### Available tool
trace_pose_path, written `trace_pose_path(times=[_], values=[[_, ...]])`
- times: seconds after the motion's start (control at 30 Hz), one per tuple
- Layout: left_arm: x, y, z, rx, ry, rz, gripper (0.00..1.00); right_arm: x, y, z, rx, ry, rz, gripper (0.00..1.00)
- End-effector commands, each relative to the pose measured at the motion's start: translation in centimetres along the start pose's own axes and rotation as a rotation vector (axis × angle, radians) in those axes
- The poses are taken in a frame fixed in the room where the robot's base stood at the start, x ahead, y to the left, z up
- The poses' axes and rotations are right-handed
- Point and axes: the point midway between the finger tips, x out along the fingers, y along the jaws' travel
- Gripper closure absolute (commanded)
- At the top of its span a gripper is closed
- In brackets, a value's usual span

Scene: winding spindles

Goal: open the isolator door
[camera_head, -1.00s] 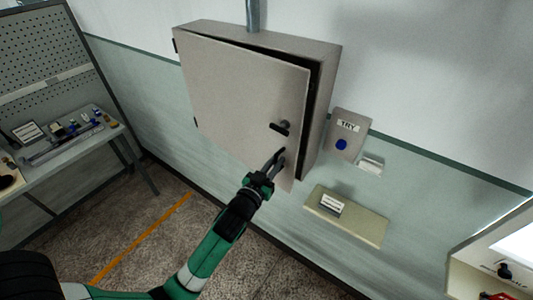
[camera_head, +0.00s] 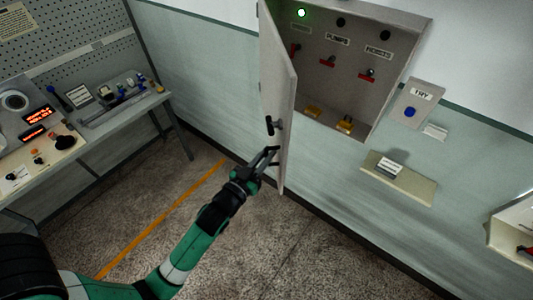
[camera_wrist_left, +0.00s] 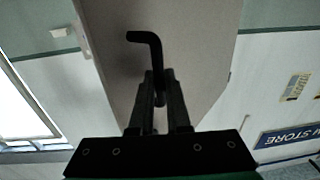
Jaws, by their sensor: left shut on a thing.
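The isolator door (camera_head: 277,85) stands swung wide open on its left-hand hinges, seen nearly edge-on in the head view. Its black handle (camera_head: 272,126) is on the door's outer face near the free edge. The cabinet (camera_head: 400,75) shows its inside, with red-handled switches, labels and a lit green lamp (camera_head: 301,13). My left gripper (camera_head: 272,156) is at the door's lower part, just below the handle. In the left wrist view its fingers (camera_wrist_left: 160,88) are shut on the lower part of the bent black handle (camera_wrist_left: 148,38). My right gripper is not in view.
A grey box with a blue button (camera_head: 410,111) and a TRY label is on the wall right of the cabinet. A small shelf (camera_head: 415,184) is below it. A workbench (camera_head: 120,110) stands at left. The floor below the door is clear.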

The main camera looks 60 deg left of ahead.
Motion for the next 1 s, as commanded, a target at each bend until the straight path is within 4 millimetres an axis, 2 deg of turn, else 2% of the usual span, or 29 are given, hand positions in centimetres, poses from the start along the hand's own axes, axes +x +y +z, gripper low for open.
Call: trace_pose_path(times=[0.5, 0.53, 0.7, 1.0], values=[[0.12, -0.19, 0.14, 0.001, -0.004, -0.003, 1.00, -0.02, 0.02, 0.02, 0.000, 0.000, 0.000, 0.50], [0.12, -0.19, 0.14, 0.001, -0.004, -0.003, 0.83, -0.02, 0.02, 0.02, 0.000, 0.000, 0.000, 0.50], [0.12, -0.17, 0.11, 0.001, -0.003, -0.002, 0.56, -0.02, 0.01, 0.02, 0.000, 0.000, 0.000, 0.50], [-0.25, -0.13, 0.18, 0.001, -0.003, -0.002, 0.56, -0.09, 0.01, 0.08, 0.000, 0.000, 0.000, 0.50]])
